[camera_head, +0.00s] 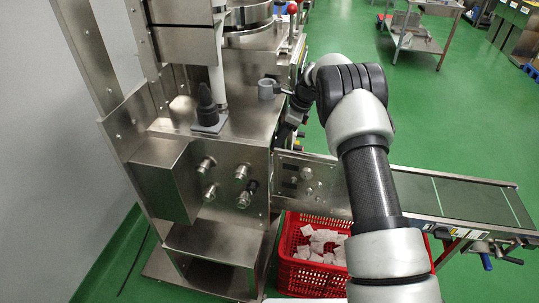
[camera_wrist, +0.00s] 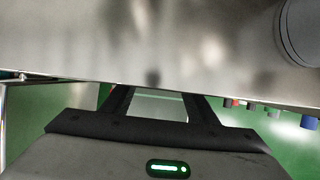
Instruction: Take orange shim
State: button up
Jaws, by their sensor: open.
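I cannot make out an orange shim in either view. My gripper shows in the wrist view (camera_wrist: 157,93), with its two dark fingers spread apart and nothing seen between them. The fingers point at a bare, shiny metal surface (camera_wrist: 120,40); I cannot tell whether they touch it. In the head view my arm reaches to the right side of the steel machine (camera_head: 235,135). The fingertips are not clear there, as my wrist is small and dark. A grey ring-shaped part (camera_head: 267,89) sits on the machine top, just left of my wrist.
A dark pointed part on a grey base (camera_head: 208,122) stands on the machine top. Several knobs are on its front. A red crate (camera_head: 285,272) of white teabags stands below, beside a conveyor (camera_head: 465,200). A red-ball lever (camera_head: 292,9) rises behind.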

jog(key=x, duration=0.3)
jog(key=b+x, duration=0.1)
jog(key=x, duration=0.1)
jog(key=shift+w+a+f, duration=0.1)
jog(key=shift+w+f, duration=0.05)
jog(key=shift+w, duration=0.15)
jog(key=c, duration=1.2)
